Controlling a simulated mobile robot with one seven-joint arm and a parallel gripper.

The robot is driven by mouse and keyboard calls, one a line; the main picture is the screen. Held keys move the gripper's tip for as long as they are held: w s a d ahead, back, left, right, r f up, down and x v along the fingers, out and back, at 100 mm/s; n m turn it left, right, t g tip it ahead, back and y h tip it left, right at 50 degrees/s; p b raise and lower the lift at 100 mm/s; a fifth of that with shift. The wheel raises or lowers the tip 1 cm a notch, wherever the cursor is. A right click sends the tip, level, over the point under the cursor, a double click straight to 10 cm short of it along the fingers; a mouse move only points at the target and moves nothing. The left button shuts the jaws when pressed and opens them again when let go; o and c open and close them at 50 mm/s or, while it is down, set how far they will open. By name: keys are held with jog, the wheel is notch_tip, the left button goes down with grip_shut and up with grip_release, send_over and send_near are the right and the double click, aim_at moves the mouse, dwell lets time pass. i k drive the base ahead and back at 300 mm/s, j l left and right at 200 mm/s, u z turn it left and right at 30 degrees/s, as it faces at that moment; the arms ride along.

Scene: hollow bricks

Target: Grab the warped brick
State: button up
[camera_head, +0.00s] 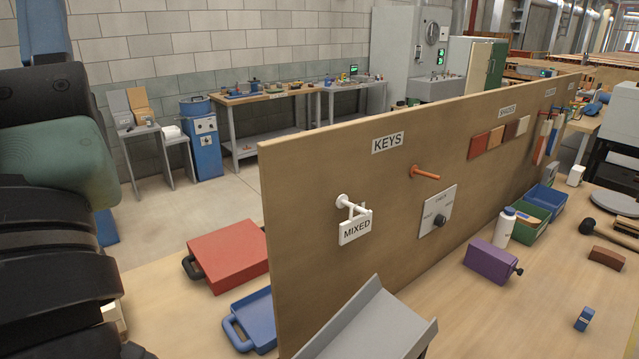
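A small reddish-brown block with a curved top (606,258) lies on the right part of the workbench, right of the wooden panel. It looks like a warped brick, but it is small here and I cannot be sure. My arm's dark and green links fill the left edge of the view, far from this block. I cannot make out my gripper's fingers. A pale cream object (113,315) shows partly behind my arm at lower left; I cannot tell what it is.
A tall wooden panel (300,200) with a KEYS label, pegs and a MIXED sign divides the bench.

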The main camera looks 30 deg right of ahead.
aim_at(614, 261)
jog(key=z, duration=1.6)
jog(key=i+l+z, duration=0.1)
jog(key=l+z, duration=0.15)
jog(key=i+l+z, duration=0.25)
jog(key=l, duration=0.15)
jog(key=l+z, duration=0.25)
jog(key=i+l, duration=0.05)
jog(key=l, duration=0.05)
